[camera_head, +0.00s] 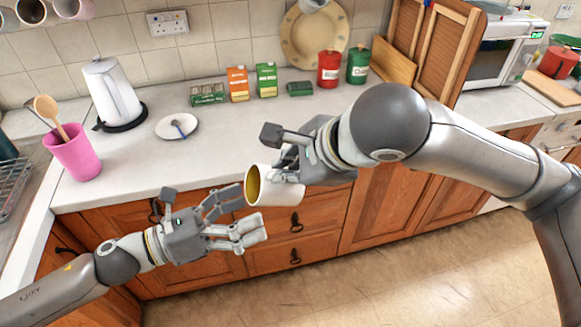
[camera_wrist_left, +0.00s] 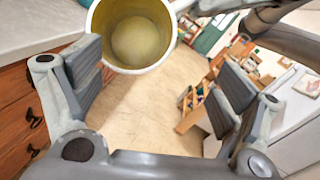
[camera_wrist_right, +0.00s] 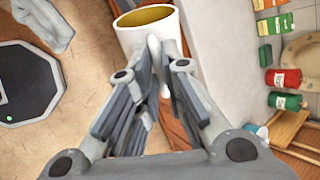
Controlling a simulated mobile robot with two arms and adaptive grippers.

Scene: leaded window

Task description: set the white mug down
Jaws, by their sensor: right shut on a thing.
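The white mug (camera_head: 272,188) with a yellow inside is held by my right gripper (camera_head: 290,170), in front of the counter's front edge and above the floor. In the right wrist view the mug (camera_wrist_right: 148,32) sits at the tips of the closed fingers (camera_wrist_right: 160,75). Its mouth faces left toward my left gripper in the head view, so it is tilted on its side. My left gripper (camera_head: 240,218) is open and empty, just left of and below the mug. In the left wrist view the mug's open mouth (camera_wrist_left: 131,32) shows ahead, between and beyond the spread fingers (camera_wrist_left: 160,85).
The counter (camera_head: 225,155) has bare room at its front. On it stand a kettle (camera_head: 112,95), a small plate (camera_head: 177,127), a pink utensil pot (camera_head: 75,153), boxes (camera_head: 238,84) and red (camera_head: 328,69) and green (camera_head: 358,66) canisters. A microwave (camera_head: 500,50) is at right.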

